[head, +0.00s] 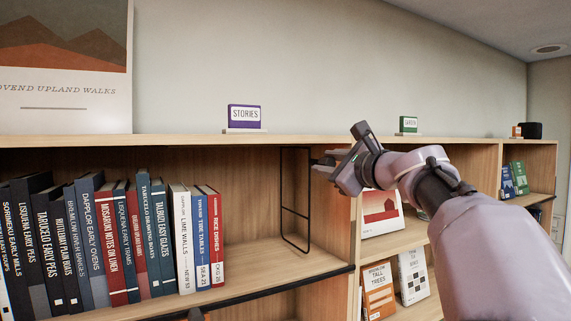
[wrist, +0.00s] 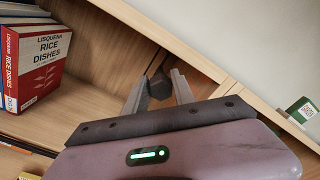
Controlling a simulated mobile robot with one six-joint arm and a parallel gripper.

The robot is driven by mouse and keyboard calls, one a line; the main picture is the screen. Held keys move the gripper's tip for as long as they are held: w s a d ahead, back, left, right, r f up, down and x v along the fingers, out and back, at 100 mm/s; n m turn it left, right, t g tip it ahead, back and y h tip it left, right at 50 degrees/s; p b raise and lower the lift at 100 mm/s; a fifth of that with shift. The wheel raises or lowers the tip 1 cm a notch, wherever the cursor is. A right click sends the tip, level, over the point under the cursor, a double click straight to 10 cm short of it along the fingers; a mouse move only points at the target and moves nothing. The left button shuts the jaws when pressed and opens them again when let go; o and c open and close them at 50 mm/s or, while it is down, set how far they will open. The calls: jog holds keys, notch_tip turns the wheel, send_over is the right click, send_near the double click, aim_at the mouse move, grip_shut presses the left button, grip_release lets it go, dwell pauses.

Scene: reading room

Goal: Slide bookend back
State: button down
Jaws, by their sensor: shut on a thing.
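The bookend (head: 282,190) is a thin black wire frame. It stands upright on the shelf in the head view, to the right of the book row and with a gap from the red Rice Dishes book (head: 216,240). My gripper (head: 322,165) is at the frame's upper right side, shut on the bookend. In the wrist view my gripper (wrist: 158,92) has its two grey fingers close together with a small dark part between them. The wire frame cannot be made out clearly there. The Rice Dishes book also shows in the wrist view (wrist: 40,55).
The shelf (head: 255,265) is bare between the books and the bookend. A wooden divider (head: 342,245) stands close on the right, with face-out books beyond it. The top board (head: 180,140) runs just above, carrying a purple Stories sign (head: 244,116).

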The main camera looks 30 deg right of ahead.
jog(key=shift+d, duration=0.15)
jog(key=c, duration=1.2)
grip_release()
jog(key=shift+w+a, duration=0.1)
jog(key=shift+a, duration=0.1)
jog(key=shift+o, duration=0.7)
jog(key=shift+w+a+f, duration=0.1)
jog(key=shift+w, duration=0.25)
jog(key=shift+s, duration=0.55)
jog(key=s+b, duration=0.5)
jog(key=s, duration=1.1)
jog(key=shift+s, duration=0.3)
